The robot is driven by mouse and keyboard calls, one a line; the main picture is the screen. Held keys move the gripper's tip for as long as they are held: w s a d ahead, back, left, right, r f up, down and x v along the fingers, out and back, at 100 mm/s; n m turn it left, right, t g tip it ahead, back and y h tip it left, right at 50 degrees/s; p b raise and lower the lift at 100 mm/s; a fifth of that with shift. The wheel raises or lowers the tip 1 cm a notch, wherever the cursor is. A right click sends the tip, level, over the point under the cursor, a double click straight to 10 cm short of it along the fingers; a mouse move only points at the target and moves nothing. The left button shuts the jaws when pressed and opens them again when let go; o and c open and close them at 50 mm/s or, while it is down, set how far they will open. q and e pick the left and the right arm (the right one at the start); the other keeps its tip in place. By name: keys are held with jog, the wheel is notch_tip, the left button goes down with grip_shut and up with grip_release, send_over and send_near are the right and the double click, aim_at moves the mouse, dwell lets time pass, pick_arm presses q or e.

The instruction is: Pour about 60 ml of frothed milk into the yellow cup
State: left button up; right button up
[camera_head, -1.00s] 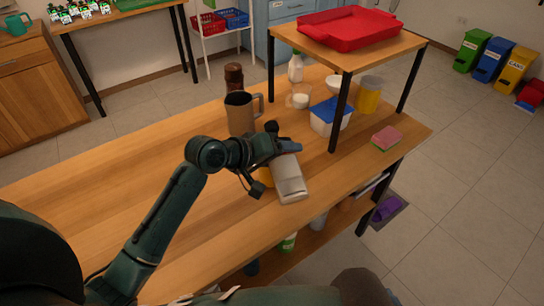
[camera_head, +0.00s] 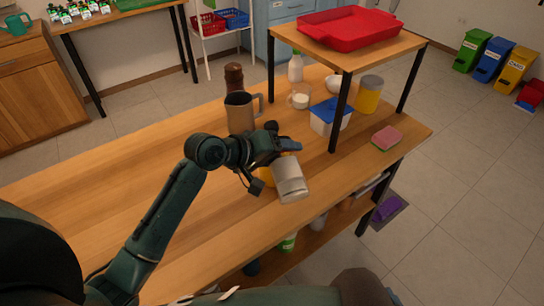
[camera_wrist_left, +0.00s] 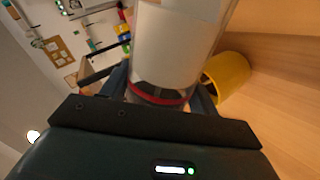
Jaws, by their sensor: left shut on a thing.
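My left gripper (camera_head: 288,148) is shut on a pale grey-white container (camera_head: 290,182), the likely milk frother, held over the table. In the left wrist view the container (camera_wrist_left: 175,45) is whitish with a red ring and dark band near the fingers. It looks tilted. The yellow cup (camera_head: 266,176) stands on the table, mostly hidden behind the gripper and container in the head view. In the left wrist view the cup (camera_wrist_left: 230,76) is just right of the container, partly covered by it. I cannot see any milk or the level in the cup. My right gripper is not in view.
A blue-lidded tub (camera_head: 330,115), yellow canister (camera_head: 368,96) and sponge (camera_head: 386,139) are to the right, near the raised shelf (camera_head: 347,58). The table's left part is clear.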

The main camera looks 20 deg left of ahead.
pick_arm(q)
jog(key=shift+w+a+r+g, duration=0.1)
jog(key=shift+w+r+g, duration=0.05)
jog(key=shift+g, duration=0.15)
dwell(1.4)
